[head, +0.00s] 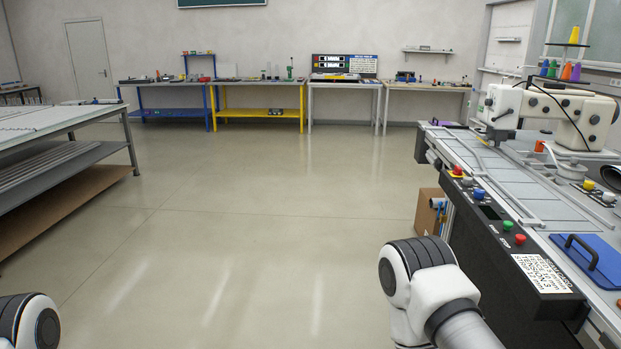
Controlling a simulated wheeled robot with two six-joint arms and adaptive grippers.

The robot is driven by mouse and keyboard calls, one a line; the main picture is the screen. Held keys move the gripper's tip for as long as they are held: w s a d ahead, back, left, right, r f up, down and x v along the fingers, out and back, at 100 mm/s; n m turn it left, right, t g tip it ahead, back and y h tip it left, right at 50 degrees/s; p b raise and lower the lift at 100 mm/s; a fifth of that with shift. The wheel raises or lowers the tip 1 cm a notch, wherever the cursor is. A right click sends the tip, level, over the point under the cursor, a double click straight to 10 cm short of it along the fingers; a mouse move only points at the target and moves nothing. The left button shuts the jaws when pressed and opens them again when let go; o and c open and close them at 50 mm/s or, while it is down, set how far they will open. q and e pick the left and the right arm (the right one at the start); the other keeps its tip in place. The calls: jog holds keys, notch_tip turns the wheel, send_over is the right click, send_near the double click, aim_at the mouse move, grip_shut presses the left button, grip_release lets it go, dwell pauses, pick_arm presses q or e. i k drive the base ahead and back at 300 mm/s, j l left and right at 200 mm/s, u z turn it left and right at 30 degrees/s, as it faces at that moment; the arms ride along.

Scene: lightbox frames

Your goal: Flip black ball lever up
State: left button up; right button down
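I cannot make out a black ball lever for certain in the head view. A white sewing-type machine head (555,112) stands on the workstation at the right, with small dark parts too fine to tell apart. The long black front panel (500,235) of that workstation carries red, blue and green buttons. My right arm shows at the lower right, beside this panel, and a piece of my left arm shows in the bottom left corner. Neither gripper's fingers are in view.
A blue pad with a black handle (590,258) lies on the workstation. A cardboard box (430,212) stands on the floor by its near side. A grey bench (60,125) is at the left. Tool benches line the back wall. The floor between is clear.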

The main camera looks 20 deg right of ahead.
aim_at(510, 111)
jog(key=i+l+z, duration=0.2)
jog(key=i+z, duration=0.15)
jog(key=i, duration=0.85)
jog(key=i+j+z, duration=0.15)
jog(key=i+z, duration=0.2)
jog(key=i, duration=0.9)
jog(key=i+z, duration=0.3)
jog(key=i, duration=0.2)
jog(key=i+j+z, duration=0.35)
jog(key=i, duration=0.15)
jog(key=i+j+z, duration=0.3)
jog(key=i, duration=0.15)
jog(key=l, duration=0.1)
